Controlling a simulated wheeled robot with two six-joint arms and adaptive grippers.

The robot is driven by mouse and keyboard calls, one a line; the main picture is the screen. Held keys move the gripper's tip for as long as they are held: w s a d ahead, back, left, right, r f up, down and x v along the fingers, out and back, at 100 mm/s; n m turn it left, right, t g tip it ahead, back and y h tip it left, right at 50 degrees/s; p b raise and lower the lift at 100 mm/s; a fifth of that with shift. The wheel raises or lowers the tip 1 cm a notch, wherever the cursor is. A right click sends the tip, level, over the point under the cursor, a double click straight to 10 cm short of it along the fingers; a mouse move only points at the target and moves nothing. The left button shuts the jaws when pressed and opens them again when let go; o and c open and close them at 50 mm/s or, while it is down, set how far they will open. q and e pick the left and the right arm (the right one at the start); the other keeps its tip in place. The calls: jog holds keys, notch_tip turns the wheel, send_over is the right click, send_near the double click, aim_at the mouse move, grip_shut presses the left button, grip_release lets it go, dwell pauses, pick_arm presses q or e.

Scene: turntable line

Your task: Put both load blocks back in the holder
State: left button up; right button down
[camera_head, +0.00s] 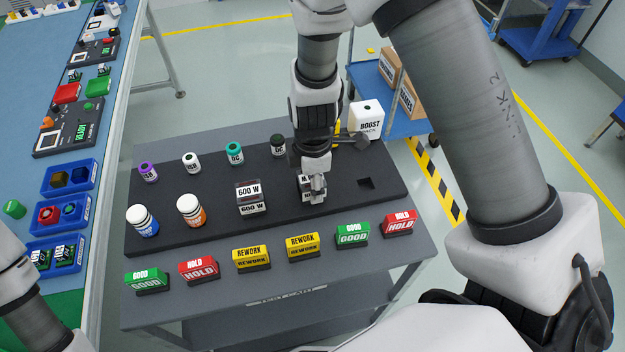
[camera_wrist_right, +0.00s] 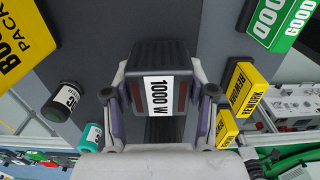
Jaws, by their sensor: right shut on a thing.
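My right gripper (camera_head: 314,186) points down over the black holder (camera_head: 230,235) on the grey cart. It is shut on a dark load block with a white "1000 W" label (camera_wrist_right: 158,92), one finger on each side. In the head view the gripper hides most of that block; I cannot tell whether it is seated or just above the holder. The other load block, labelled "600 W" (camera_head: 248,190), stands upright in the holder to the left of the gripper. My left gripper is out of view; only part of its arm shows at the lower left.
A white boost pack (camera_head: 367,116) and small capped bottles stand behind. Two larger bottles (camera_head: 190,210) stand at left. GOOD, HOLD and REWORK signs (camera_head: 251,258) line the cart's front edge.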

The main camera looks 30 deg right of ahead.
jog(key=shift+c, duration=1.4)
grip_release()
notch_tip(320, 180, up, 12)
jog(key=shift+s, duration=0.1)
